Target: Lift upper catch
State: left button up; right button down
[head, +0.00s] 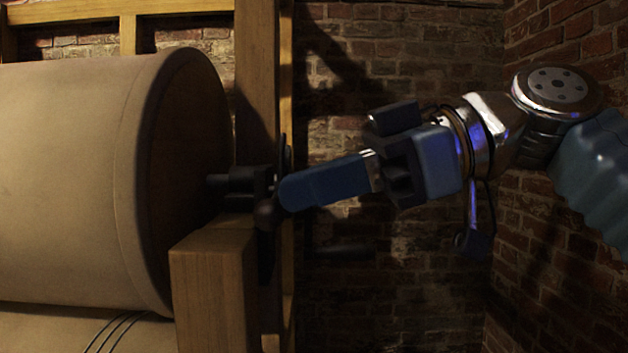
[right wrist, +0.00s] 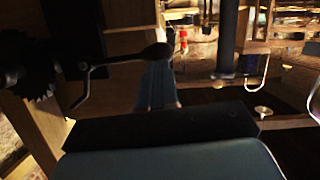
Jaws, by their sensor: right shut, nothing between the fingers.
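A dark curved metal lever with a rounded end, which appears to be the catch (right wrist: 118,60), lies beside a toothed ratchet wheel (right wrist: 36,82) in the right wrist view. In the head view a dark rounded knob (head: 266,214) shows near the drum's axle (head: 232,184). My right gripper (head: 284,193) reaches in from the right with its blue fingers shut and empty, their tips close beside the knob. In the right wrist view the fingertips (right wrist: 157,85) are just by the lever's rounded end; whether they touch cannot be told. My left gripper is not in view.
A large tan drum (head: 70,170) with a dark end fills the left. A wooden block (head: 212,280) and upright post (head: 257,90) stand close to my fingers. A second tan roll (head: 40,325) lies below. Open space lies before the brick wall (head: 400,290).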

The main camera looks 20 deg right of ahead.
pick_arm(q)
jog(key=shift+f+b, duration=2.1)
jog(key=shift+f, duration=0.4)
pick_arm(e)
jog(key=shift+f+n+t, duration=0.6)
jog(key=shift+f+n, duration=0.6)
jog(key=shift+f, duration=0.25)
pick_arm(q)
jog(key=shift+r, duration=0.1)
pick_arm(e)
jog(key=shift+r, duration=0.1)
